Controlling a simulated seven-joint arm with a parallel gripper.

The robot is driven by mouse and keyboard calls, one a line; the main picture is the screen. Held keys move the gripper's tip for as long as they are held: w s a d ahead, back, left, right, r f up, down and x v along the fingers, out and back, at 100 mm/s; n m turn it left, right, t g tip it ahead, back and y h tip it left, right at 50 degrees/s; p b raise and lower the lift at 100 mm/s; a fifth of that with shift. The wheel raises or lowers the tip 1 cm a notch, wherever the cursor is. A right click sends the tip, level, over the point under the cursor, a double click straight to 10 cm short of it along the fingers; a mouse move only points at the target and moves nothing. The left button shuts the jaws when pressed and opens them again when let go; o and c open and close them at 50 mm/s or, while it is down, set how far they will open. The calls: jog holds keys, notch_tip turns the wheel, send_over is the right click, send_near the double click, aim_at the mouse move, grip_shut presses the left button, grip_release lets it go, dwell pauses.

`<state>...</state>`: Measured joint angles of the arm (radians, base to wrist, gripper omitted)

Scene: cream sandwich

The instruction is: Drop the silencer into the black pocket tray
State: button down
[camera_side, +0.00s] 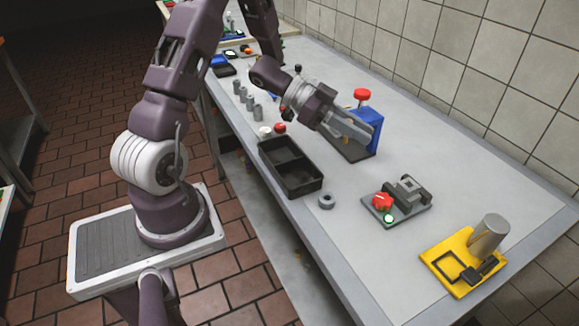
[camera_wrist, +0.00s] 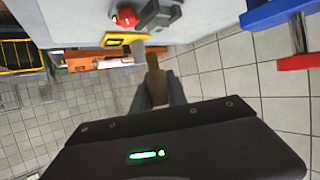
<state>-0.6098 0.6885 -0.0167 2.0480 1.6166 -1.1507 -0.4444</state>
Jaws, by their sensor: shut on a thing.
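My gripper (camera_side: 360,135) is at the blue stand, to the right of and above the black tray in the side view. In the wrist view its two dark fingers (camera_wrist: 158,92) are closed on a tan-brown piece, which appears to be the silencer (camera_wrist: 153,72). The silencer sticks out past the fingertips; its lower part is hidden between them. In the side view I cannot clearly make it out. The black pocket tray (camera_side: 274,157) lies on the near side of the table, with two visible pockets that look empty.
A blue stand (camera_side: 371,124) with a red knob (camera_side: 362,95) is beside my gripper. A grey ring (camera_side: 326,201) lies right of the tray. A grey fixture (camera_side: 408,205) and a yellow fixture (camera_side: 435,258) stand farther right. Several grey cylinders (camera_side: 248,101) stand left of the tray.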

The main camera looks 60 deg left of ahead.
jog(key=s+a+f+m+g+h, duration=0.15)
jog(key=s+a, duration=0.25)
jog(key=s, duration=0.4)
jog(key=shift+m+g, duration=0.45)
jog(key=f, duration=0.4)
jog(key=s+f, duration=0.1)
jog(key=f, duration=0.1)
jog(key=shift+r, duration=0.1)
jog(key=c, duration=1.2)
grip_release()
jog(key=shift+c, duration=0.2)
